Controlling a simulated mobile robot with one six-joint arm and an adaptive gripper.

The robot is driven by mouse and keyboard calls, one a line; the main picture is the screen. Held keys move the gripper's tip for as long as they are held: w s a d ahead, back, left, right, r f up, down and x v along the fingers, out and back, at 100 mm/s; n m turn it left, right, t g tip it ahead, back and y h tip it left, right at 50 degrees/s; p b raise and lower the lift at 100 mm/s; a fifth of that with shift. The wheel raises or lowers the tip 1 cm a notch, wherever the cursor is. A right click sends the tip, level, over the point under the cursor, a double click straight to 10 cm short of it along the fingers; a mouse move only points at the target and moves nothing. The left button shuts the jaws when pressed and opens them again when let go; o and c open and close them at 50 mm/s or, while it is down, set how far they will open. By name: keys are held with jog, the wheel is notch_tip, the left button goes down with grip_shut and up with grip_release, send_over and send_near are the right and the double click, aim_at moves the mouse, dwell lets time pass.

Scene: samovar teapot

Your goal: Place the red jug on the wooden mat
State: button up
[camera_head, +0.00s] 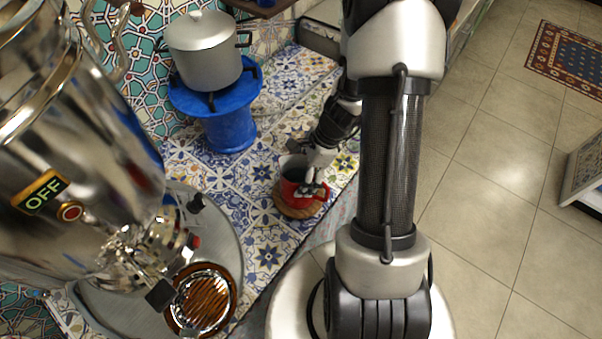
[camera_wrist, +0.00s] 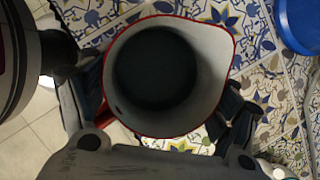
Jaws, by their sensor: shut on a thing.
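The red jug (camera_head: 303,189) is upright at the wooden mat (camera_head: 290,208), a round brown board on the tiled counter. The mat's rim shows around the jug's lower part; whether the jug's base touches it I cannot tell. My gripper (camera_head: 312,187) reaches down from above and is shut on the jug. In the wrist view I look down into the jug (camera_wrist: 205,100), with its grey inside, dark bottom and red rim. My gripper's fingers (camera_wrist: 165,105) lie on either side of it. The mat is hidden in the wrist view.
A silver pot (camera_head: 205,58) sits on a blue stove (camera_head: 228,125) behind left. A large samovar (camera_head: 85,150) marked OFF stands at the left, above a metal tray (camera_head: 232,225) with a brown ridged drip dish (camera_head: 203,300). The counter's front edge is close to the mat.

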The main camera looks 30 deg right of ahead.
jog(key=shift+f, duration=0.15)
jog(key=o, duration=1.8)
jog(key=p+v, duration=0.5)
jog(key=v, duration=0.7)
jog(key=s+a+r+n+h, duration=0.2)
jog(key=a+r+n, duration=0.75)
jog(key=r, duration=0.35)
jog(key=s+a+r+n+t, duration=0.1)
jog(key=s+a+r+n, duration=0.1)
jog(key=s+r+n, duration=0.1)
jog(key=s+a+r+n+t+h, duration=0.1)
jog(key=s+a+r+n, duration=0.1)
jog(key=n, duration=0.3)
jog(key=s+a+r+n+t+h, duration=0.1)
jog(key=s+a+r+n, duration=0.1)
jog(key=s+r+n, duration=0.2)
jog(key=shift+s+r+n, duration=0.25)
jog(key=shift+s+n, duration=0.2)
jog(key=shift+s, duration=0.1)
